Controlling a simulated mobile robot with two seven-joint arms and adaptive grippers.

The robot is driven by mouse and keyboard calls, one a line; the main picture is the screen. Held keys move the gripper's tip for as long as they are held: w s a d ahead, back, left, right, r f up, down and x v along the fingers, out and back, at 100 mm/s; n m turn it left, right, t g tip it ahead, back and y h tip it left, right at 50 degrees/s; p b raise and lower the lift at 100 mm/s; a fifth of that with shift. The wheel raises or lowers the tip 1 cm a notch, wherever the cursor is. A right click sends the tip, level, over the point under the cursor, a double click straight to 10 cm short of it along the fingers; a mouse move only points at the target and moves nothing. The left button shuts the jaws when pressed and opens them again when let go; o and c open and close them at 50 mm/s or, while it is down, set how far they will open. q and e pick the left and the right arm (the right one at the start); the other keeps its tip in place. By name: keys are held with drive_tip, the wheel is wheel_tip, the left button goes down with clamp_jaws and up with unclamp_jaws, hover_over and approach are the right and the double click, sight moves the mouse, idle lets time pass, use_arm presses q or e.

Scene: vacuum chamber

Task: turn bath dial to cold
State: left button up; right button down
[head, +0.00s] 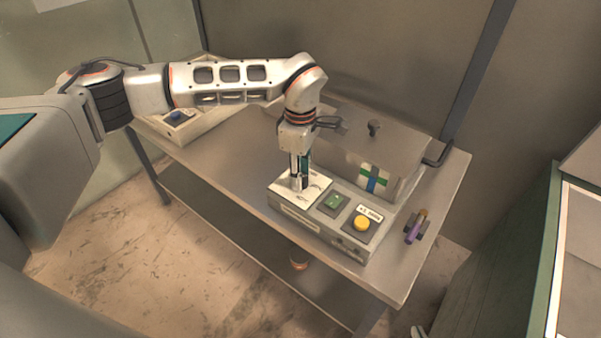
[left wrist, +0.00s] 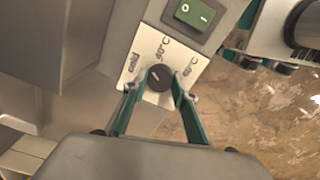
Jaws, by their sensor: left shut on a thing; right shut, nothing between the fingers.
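The bath dial is a round black knob (left wrist: 159,78) on a pale plate (left wrist: 148,52) marked cold at left, 40°C in the middle and 60°C at right in the left wrist view. My left gripper (left wrist: 156,92) is shut on the knob, with a teal-sided finger on either side. The knob's pointer mark is too faint to read surely. In the head view, my left gripper (head: 299,184) reaches straight down onto the plate at the left end of the grey control box (head: 318,238) and hides the knob. Only the tip of my right gripper (head: 419,332) shows at the bottom edge, apart from the box.
A green switch (head: 333,203) and a yellow button (head: 362,223) sit on the box right of the plate. A lidded metal bath (head: 385,150) stands behind. A purple-handled item (head: 415,228) lies at the table's right end.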

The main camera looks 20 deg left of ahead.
use_arm(q)
drive_tip(key=n+p, duration=0.1)
drive_tip(key=n, duration=0.3)
drive_tip(key=shift+n+p, duration=0.3)
drive_tip(key=shift+n, duration=0.6)
drive_tip(key=o, duration=1.1)
drive_tip(key=shift+r, duration=0.1)
wheel_tip(320, 180, up, 12)
drive_tip(key=shift+f, duration=0.1)
